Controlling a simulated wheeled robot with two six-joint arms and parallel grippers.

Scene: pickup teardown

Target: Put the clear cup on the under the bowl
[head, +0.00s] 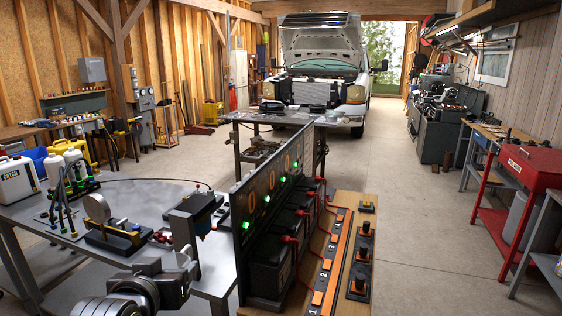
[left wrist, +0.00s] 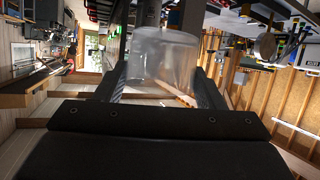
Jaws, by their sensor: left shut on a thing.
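The clear cup (left wrist: 160,62) is a see-through, slightly frosted vessel in the left wrist view. It sits between the two dark fingers of my left gripper (head: 186,232), which is shut on it. In the head view my left arm comes up from the bottom, and the gripper is at the right end of the grey bench, by a dark stand with a blue part (head: 205,224). The cup is not clear in the head view; gripper and stand hide it. I cannot make out the bowl for certain. My right gripper is not in view.
The grey bench (head: 125,190) carries a fixture with a round disc (head: 97,208), bottles and a white canister (head: 17,180). A black panel with green lights (head: 268,185) rises close to the right of the gripper.

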